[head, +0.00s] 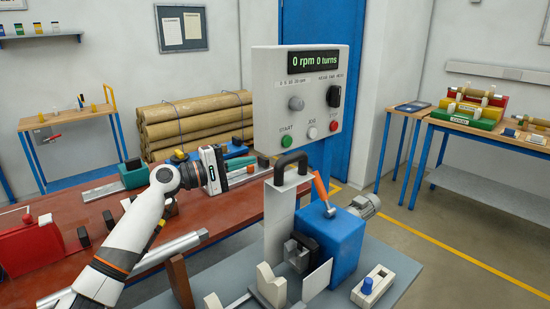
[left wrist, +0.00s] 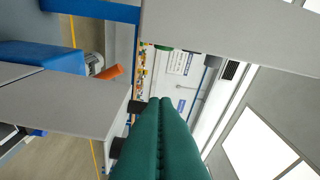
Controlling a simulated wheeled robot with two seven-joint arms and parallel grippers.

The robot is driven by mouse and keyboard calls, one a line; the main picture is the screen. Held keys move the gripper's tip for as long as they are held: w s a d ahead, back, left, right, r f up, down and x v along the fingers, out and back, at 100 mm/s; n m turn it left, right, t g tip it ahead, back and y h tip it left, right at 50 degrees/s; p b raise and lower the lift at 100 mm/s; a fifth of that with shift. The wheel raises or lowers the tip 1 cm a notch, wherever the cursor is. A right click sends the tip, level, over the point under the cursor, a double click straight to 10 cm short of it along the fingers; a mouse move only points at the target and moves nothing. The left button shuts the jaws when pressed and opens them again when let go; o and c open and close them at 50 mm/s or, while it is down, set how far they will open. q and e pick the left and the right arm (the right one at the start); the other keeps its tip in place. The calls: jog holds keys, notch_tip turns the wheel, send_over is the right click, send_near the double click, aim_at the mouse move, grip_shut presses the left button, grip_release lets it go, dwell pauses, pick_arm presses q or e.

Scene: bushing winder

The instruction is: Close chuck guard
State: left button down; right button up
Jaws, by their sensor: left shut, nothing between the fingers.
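The chuck guard (head: 278,220) is a light grey plate that stands upright beside the blue winder headstock (head: 335,240). A black handle (head: 290,166) is on its top. My left gripper (head: 248,161) is at the left of the handle, about level with it, with its green fingers shut and empty. In the left wrist view the green fingers (left wrist: 160,135) lie together, and the grey guard plate (left wrist: 75,105) and black handle (left wrist: 134,107) show at their left. I cannot tell whether the fingers touch the handle. My right gripper is not in view.
A control box (head: 310,100) with a display and buttons stands behind the handle. An orange lever (head: 320,190) rises from the headstock. A red-brown bench (head: 90,215) lies under my left arm. Brown rolls (head: 195,120) are stacked behind it. A white switch box (head: 372,285) is at front right.

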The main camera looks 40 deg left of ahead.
pick_arm(q)
jog(key=w+d+p, duration=0.1)
jog(key=d, duration=0.1)
jog(key=w+d+p, duration=0.1)
jog(key=w, duration=0.1)
jog(key=w+d+r+p, duration=0.1)
jog(key=w+d, duration=0.1)
jog(key=shift+d, duration=0.3)
jog(key=shift+w+f, duration=0.1)
jog(key=shift+d, duration=0.15)
